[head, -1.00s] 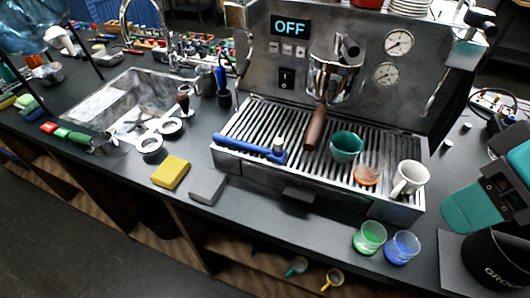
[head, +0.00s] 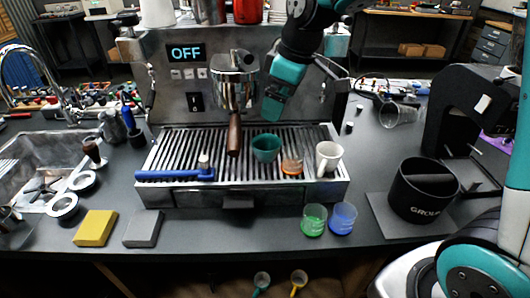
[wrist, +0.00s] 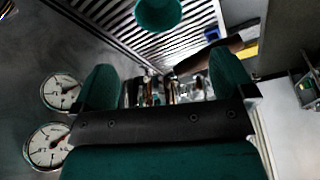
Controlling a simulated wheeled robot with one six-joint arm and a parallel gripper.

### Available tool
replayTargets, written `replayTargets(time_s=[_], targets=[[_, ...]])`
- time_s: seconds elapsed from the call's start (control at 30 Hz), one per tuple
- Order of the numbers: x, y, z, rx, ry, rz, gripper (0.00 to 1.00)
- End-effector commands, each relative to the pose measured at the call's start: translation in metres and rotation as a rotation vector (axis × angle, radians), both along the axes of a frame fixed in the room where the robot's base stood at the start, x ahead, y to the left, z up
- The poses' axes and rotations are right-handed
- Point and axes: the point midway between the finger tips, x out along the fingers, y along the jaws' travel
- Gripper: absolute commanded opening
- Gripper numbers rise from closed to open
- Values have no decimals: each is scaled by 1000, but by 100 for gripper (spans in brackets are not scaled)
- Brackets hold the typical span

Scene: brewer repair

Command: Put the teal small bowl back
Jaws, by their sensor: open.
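The teal small bowl (head: 266,147) stands on the slatted drip tray (head: 160,158) of the espresso machine, between the portafilter handle and a small orange-tinted glass. My gripper (head: 271,108) hangs just above the bowl in the head view, pointing down, with nothing held. In the wrist view the bowl (wrist: 158,12) shows at the top edge, partly cut off, beyond the two spread teal fingers of my gripper (wrist: 160,85).
A white mug (head: 328,158) and the orange-tinted glass (head: 292,162) stand right of the bowl. The portafilter (head: 234,135) hangs at its left. A blue tool (head: 175,175) lies on the tray. Green (head: 314,220) and blue (head: 343,218) cups stand in front.

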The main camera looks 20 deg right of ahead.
Motion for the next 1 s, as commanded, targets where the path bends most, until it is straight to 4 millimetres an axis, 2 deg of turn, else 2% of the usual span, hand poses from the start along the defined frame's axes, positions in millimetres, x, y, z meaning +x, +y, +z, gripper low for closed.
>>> replayTargets(time_s=[0.3, 0.43, 0.67, 0.9, 1.0], targets=[[10, 16, -67, -1, 7, 1, 100], [14, 19, -84, 0, 3, 1, 100], [16, 21, -99, 1, 6, 0, 100], [22, 24, -132, 1, 4, 1, 100], [24, 26, -139, 1, 1, 1, 100]])
